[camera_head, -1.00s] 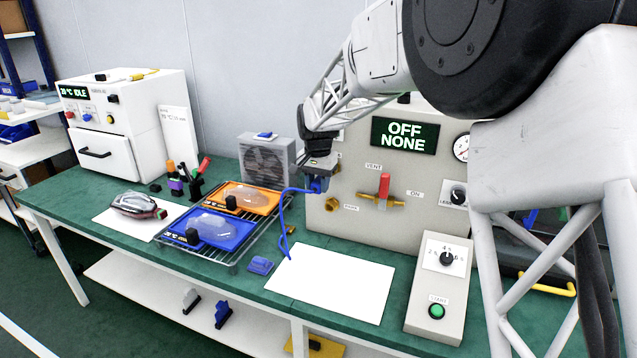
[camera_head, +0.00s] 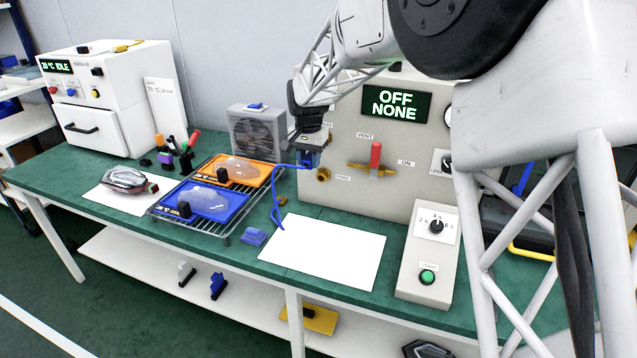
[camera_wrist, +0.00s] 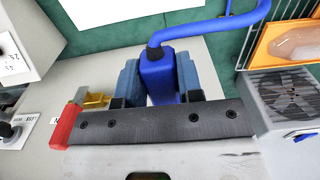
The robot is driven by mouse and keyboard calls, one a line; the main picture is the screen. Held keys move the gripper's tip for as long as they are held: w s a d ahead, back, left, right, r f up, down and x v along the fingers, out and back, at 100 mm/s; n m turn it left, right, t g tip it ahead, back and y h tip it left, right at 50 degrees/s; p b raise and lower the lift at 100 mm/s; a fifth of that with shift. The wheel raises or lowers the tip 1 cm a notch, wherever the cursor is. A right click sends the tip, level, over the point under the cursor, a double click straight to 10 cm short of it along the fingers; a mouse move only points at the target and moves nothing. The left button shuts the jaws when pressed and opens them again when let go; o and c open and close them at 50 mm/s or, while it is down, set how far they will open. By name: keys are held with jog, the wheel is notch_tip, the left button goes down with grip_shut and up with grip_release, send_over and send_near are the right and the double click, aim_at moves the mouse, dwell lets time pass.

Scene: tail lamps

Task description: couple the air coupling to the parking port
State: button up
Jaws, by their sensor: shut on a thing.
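My gripper (camera_head: 311,146) is shut on the blue air coupling (camera_head: 308,160), in front of the left part of the grey panel box. In the wrist view the coupling (camera_wrist: 158,75) sits between my two blue-grey fingers (camera_wrist: 160,82), with its blue hose leading away. A brass port (camera_head: 323,174), apparently the parking port, sticks out of the panel just below and right of the coupling. Its small label is hard to read. I cannot tell whether the coupling touches it. My gripper hides whatever is behind the coupling.
A red-handled brass valve (camera_head: 375,160) is on the panel to the right, below a display (camera_head: 396,105) reading OFF NONE. A wire rack (camera_head: 226,238) with orange and blue trays stands left. A white sheet (camera_head: 325,255) lies in front; a grey control box (camera_head: 428,255) stands right.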

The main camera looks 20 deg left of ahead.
notch_tip(320, 180, down, 12)
jog(key=shift+r, duration=0.15)
dwell(2.2)
jog(key=shift+w, duration=2.55)
dwell(2.3)
jog(key=o, duration=1.1)
